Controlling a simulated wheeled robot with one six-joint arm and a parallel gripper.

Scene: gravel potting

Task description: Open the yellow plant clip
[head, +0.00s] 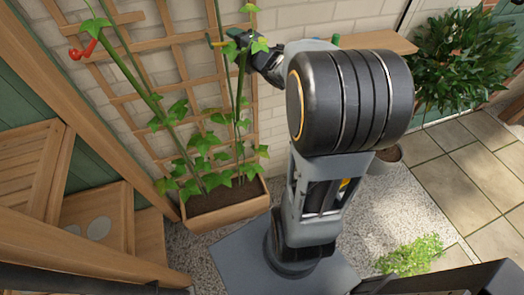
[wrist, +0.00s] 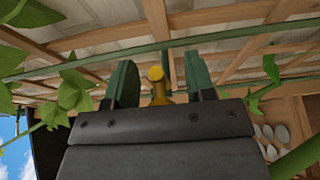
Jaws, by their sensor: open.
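The yellow plant clip (wrist: 156,82) sits between the green fingers of my gripper (wrist: 163,65) in the wrist view, on or beside a green stem running across the picture. My gripper is open, with a gap on each side of the clip. In the head view, my gripper (head: 221,38) is at the trellis near the top of the right-hand plant stem. A small yellow part of the clip (head: 218,44) shows there beside green fingers and leaves. How the clip grips the stem is hidden.
A wooden trellis (head: 178,57) stands against a pale brick wall, behind a planter box (head: 228,208) with climbing plants. A wooden shelf (head: 378,42) and leafy bush (head: 465,60) are to the right.

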